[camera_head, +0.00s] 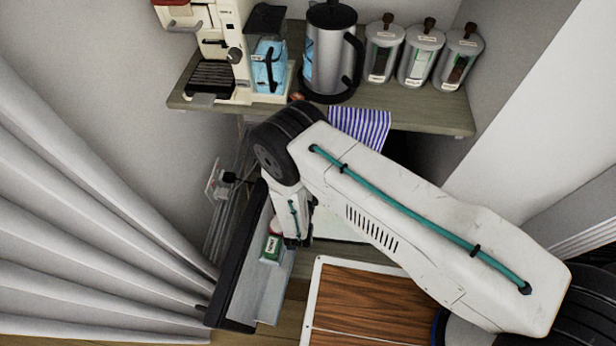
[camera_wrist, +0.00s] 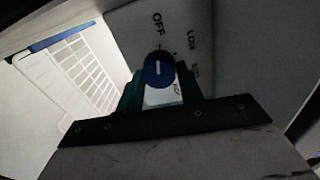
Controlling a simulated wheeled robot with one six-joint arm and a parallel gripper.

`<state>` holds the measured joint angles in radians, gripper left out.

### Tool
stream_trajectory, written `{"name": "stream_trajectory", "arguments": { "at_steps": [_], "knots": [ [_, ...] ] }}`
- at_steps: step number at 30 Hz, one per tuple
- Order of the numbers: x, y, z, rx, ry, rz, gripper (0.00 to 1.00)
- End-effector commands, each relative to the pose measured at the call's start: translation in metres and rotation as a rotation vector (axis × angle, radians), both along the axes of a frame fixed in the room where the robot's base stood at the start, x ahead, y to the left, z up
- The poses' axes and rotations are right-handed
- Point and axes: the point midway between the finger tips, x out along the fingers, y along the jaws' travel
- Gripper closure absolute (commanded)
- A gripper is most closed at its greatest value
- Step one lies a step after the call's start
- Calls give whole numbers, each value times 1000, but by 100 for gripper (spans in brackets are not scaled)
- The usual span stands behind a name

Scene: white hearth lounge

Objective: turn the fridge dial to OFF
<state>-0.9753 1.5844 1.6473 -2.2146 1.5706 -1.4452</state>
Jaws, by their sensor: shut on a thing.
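The blue fridge dial (camera_wrist: 159,71) sits on a pale panel (camera_wrist: 125,20) in the wrist view. A short white mark on its face stands roughly upright in the picture. The word OFF is printed above the dial, and more lettering runs down its right side. My gripper (camera_wrist: 160,80) has a green finger on each side of the dial and is shut on it. In the head view my arm reaches down beside the open fridge door (camera_head: 238,265), and the fingers and dial are hidden there.
A white wire rack (camera_wrist: 85,70) is left of the dial. A green and white carton (camera_head: 271,248) stands in the door. Above, a shelf (camera_head: 420,115) holds a coffee machine (camera_head: 222,45), a steel kettle (camera_head: 330,50) and canisters (camera_head: 421,55). A striped cloth (camera_head: 360,127) hangs below it.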

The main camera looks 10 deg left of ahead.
Motion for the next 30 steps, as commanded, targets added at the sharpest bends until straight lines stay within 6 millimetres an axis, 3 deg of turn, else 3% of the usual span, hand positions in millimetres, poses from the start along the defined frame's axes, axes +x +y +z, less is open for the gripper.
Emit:
{"name": "stream_trajectory", "arguments": {
  "at_steps": [11, 12, 14, 23, 30],
  "knots": [
    [-1, 1, -1, -6, 2, 3, 86],
    [-1, 1, -1, -6, 2, 3, 58],
    [-1, 1, -1, -6, 2, 3, 42],
    [-1, 0, 0, -5, 1, 1, 42],
    [-33, -1, 1, -7, 1, 5, 42]
  ]
}}
